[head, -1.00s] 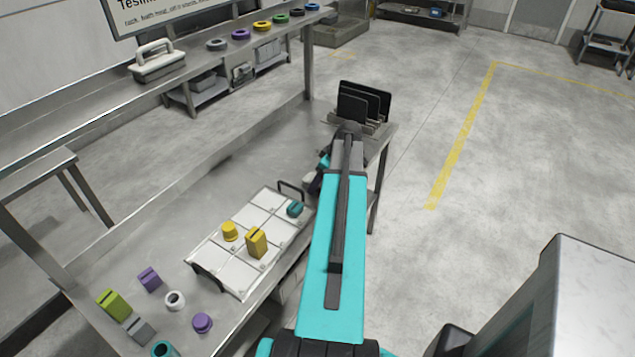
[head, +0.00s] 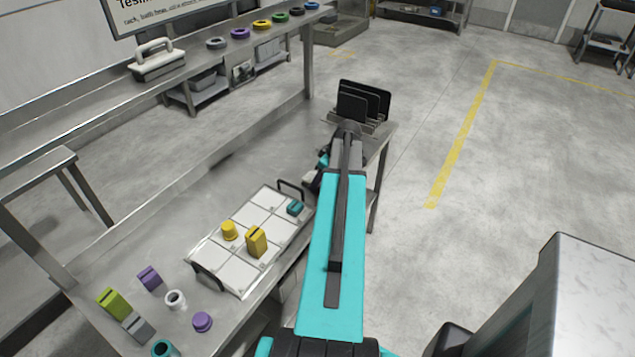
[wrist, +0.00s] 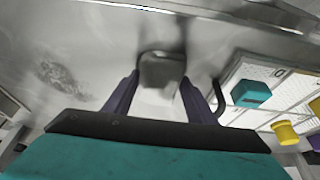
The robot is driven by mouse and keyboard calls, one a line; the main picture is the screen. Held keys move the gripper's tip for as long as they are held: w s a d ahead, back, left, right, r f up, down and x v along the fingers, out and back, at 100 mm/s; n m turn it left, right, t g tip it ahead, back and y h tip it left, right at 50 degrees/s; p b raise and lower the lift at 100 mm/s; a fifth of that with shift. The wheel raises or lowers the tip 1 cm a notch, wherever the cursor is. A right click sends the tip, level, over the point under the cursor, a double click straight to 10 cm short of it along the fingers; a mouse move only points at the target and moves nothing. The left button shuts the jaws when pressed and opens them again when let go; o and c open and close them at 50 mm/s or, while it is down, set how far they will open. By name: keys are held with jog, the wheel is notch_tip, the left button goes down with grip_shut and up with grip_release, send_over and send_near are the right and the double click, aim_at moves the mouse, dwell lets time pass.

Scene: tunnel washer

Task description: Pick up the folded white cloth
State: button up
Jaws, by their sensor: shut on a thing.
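My gripper (wrist: 157,98) is in the middle of the wrist view, its two dark purple fingers on either side of a pale folded thing. This is the folded white cloth (wrist: 156,103), white in its near part and with a grey, shaded far face (wrist: 161,70). The gripper is shut on it, over the metal bench top. Whether the cloth is clear of the bench cannot be told.
A gridded white tray (head: 229,270) with a teal block (head: 295,208), yellow cylinder (head: 229,230) and yellow block (head: 256,241) lies beside my arm. A rack of black panels (head: 365,101) stands at the bench's far end. Several small parts, including a purple block (head: 149,278), lie at the near left.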

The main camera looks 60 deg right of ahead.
jog(key=shift+r, duration=0.1)
jog(key=shift+r+b, duration=0.7)
jog(key=shift+r, duration=0.55)
jog(key=s+d+r+b, duration=0.1)
jog(key=s+b, duration=0.3)
jog(key=s, duration=1.2)
jog(key=shift+d+r, duration=0.3)
jog(key=shift+r, duration=0.4)
